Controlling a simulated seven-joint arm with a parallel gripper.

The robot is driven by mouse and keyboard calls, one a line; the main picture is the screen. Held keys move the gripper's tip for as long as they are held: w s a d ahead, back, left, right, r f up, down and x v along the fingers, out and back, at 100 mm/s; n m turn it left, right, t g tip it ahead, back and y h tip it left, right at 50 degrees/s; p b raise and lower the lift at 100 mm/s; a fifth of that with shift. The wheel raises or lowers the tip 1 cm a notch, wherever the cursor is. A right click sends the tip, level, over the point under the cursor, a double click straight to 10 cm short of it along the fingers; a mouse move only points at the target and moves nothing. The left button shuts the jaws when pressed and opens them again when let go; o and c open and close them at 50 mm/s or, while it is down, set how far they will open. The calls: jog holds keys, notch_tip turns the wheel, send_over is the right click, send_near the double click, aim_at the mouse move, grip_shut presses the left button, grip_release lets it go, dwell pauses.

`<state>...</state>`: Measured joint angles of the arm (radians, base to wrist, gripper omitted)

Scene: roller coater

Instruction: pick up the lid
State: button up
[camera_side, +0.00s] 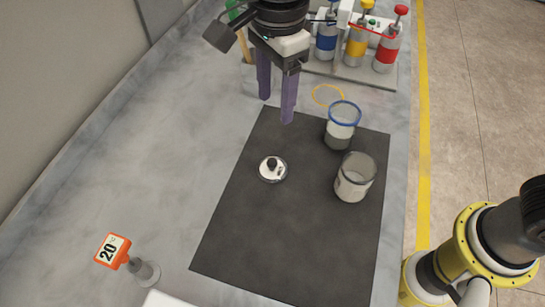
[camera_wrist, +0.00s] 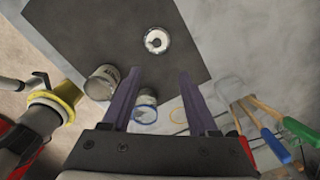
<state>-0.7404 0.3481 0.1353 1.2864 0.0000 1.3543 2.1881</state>
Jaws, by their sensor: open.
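The lid (camera_side: 273,169) is a small round white disc with a dark knob on top. It lies flat on the dark mat (camera_side: 290,240). In the wrist view the lid (camera_wrist: 157,41) shows ahead of the fingertips, in the upper middle. My gripper (camera_side: 277,110) has two purple fingers pointing down, near the far edge of the mat. It is open and empty, apart from the lid. In the wrist view the fingers (camera_wrist: 160,76) are spread with a wide gap between them.
A rack with blue, yellow and red canisters (camera_side: 357,42) stands behind. An orange "20" sign (camera_side: 112,250) stands at the front left. The mat's front half is clear.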

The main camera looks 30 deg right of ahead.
aim_at(272, 162)
jog(key=f, duration=0.9)
jog(key=a+f, duration=0.1)
jog(key=f, duration=0.4)
jog(key=shift+s+f, duration=0.35)
grip_shut()
